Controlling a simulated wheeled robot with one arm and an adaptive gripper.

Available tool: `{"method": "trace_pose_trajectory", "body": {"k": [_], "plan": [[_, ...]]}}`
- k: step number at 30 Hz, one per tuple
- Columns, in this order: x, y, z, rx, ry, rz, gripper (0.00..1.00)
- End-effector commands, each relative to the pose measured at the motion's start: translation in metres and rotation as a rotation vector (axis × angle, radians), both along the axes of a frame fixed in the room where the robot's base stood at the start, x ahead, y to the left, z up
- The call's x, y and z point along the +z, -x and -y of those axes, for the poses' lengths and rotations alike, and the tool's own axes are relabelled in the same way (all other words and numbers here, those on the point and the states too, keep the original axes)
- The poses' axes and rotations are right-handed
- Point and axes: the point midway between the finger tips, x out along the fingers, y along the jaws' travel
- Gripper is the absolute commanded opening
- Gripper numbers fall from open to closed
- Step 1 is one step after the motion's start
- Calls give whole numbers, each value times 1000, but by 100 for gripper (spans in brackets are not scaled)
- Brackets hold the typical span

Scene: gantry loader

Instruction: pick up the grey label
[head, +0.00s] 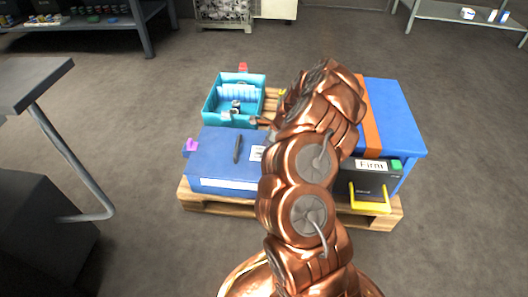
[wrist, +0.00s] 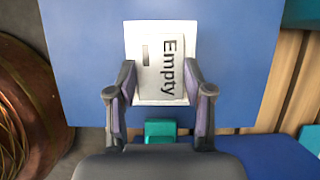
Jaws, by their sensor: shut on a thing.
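In the wrist view, a pale grey label (wrist: 160,85) reading "Empty" sits between the fingers of my gripper (wrist: 162,92). The fingers are shut on its two side edges. A white square (wrist: 162,26) shows behind the label, against a blue surface (wrist: 85,55). I cannot tell whether the label touches that surface. In the head view my own arm hides most of the gripper. A white patch with dark marks (head: 257,153) shows beside my arm on the blue case (head: 215,160); I cannot tell whether it is the same label.
A wooden pallet (head: 230,208) carries the case, a teal crate (head: 210,108), a larger blue box (head: 393,110) with an orange strap, and a black box (head: 365,185) marked "Firm" with a yellow handle. Shelves stand behind.

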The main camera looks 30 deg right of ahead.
Motion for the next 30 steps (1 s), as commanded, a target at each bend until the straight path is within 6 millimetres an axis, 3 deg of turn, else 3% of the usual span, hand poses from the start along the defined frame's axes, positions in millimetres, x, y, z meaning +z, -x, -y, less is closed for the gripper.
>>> {"method": "trace_pose_trajectory", "body": {"k": [8, 15, 30], "plan": [[9, 0, 0, 0, -1, -1, 22], [43, 0, 0, 1, 0, 0, 22], [44, 56, -18, -1, -2, -1, 22]]}}
